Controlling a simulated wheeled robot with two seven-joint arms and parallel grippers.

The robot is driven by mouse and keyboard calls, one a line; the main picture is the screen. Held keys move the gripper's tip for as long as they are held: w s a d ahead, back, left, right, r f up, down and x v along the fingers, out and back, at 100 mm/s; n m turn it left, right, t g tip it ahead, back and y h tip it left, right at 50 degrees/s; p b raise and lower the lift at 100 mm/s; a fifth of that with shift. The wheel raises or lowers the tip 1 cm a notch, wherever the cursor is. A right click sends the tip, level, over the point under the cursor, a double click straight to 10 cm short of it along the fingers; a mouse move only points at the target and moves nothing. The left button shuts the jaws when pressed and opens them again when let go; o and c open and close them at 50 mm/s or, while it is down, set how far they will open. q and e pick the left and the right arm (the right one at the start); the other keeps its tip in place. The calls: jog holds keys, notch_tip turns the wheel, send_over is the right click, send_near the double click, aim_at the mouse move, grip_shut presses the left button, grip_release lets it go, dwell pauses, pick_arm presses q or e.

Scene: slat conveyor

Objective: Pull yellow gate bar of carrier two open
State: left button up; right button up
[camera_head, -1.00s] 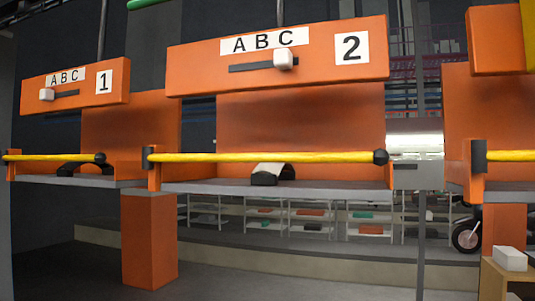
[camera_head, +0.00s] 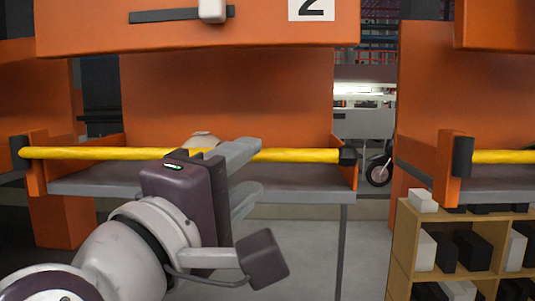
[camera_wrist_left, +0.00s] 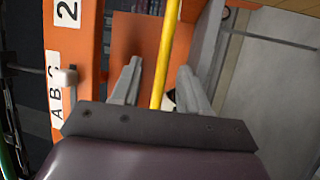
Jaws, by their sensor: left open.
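Carrier two is an orange frame with a "2" label (camera_head: 312,8) at the top and a grey tray floor (camera_head: 285,190). Its yellow gate bar (camera_head: 300,155) runs level across the front, from a left bracket to a black end knob (camera_head: 347,156) at the right post. My left gripper (camera_head: 251,169) is open in front of the bar and hides part of it. In the left wrist view the bar (camera_wrist_left: 168,50) passes between the two spread fingers (camera_wrist_left: 159,68), with gaps on both sides. My right gripper is not in view.
A white slider (camera_head: 212,10) sits on the carrier's header. Another carrier with a yellow bar (camera_head: 505,157) stands at right, above a wooden shelf (camera_head: 407,228) of boxes.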

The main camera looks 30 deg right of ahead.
aim_at(255, 159)
pick_arm(q)
jog(key=x, duration=0.5)
jog(key=w+p+x, duration=0.1)
jog(key=x, duration=0.2)
jog(key=shift+w+f, duration=0.1)
jog(key=shift+f, duration=0.15)
jog(key=shift+w+a, duration=0.1)
jog(key=shift+w, duration=0.3)
jog(key=c, duration=0.5)
jog(key=shift+f, duration=0.1)
grip_shut()
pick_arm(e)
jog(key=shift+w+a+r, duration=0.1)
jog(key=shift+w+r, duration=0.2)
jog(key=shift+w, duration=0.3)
